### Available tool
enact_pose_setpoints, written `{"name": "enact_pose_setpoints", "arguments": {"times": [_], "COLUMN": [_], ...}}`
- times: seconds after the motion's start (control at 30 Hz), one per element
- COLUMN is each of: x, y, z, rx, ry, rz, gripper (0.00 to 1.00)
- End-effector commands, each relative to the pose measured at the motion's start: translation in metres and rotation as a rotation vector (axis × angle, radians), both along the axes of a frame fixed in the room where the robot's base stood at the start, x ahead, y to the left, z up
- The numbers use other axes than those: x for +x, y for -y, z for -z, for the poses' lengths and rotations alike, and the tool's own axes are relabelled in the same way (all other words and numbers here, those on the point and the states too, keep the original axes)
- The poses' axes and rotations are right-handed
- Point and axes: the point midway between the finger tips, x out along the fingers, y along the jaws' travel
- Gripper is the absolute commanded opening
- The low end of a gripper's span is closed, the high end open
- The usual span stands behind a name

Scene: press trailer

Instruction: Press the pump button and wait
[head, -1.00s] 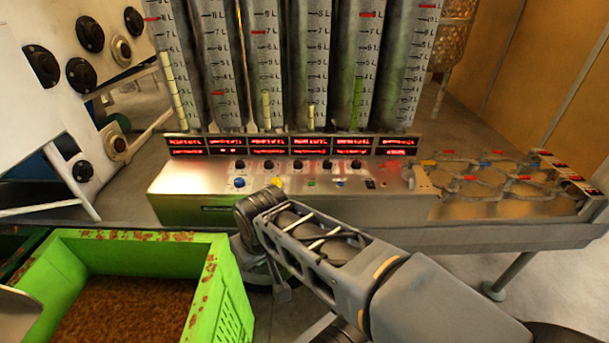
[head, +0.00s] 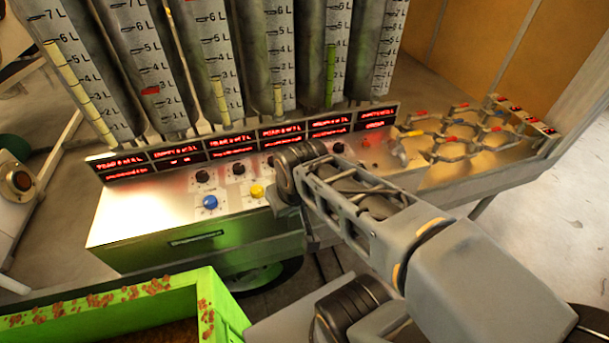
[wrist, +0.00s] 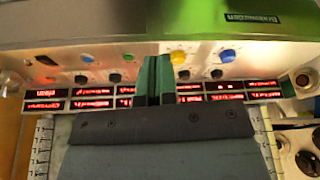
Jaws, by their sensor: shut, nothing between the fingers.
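The metal control panel (head: 140,215) has a row of coloured buttons below its red displays. A blue button (head: 210,202) and a yellow button (head: 257,191) show in the head view; my arm hides some others. The wrist view shows the yellow button (wrist: 178,57), a blue button (wrist: 227,56), a green button (wrist: 127,57) and another blue one (wrist: 86,58). No readable label marks which is the pump button. My gripper (wrist: 158,63) is shut and empty, its fingers between the green and yellow buttons in the wrist picture. I cannot tell whether it touches the panel.
Tall measuring columns (head: 215,60) stand behind red displays (head: 230,146). Black knobs (head: 203,177) sit above the buttons. A green crate (head: 225,310) is at the lower left. Metal frames with coloured tabs (head: 455,140) lie to the right. Floor is clear at far right.

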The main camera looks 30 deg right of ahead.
Motion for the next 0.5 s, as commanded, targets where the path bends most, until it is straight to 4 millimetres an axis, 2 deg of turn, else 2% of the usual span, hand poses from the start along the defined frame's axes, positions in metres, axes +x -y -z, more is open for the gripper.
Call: {"name": "enact_pose_setpoints", "arguments": {"times": [0.33,0.5], "x": [0.004,0.028], "y": [0.001,0.008], "z": [-0.002,-0.010], "rx": [0.027,0.200], "ry": [-0.021,-0.130], "rz": [0.032,0.226], "gripper": [0.00,0.00]}}
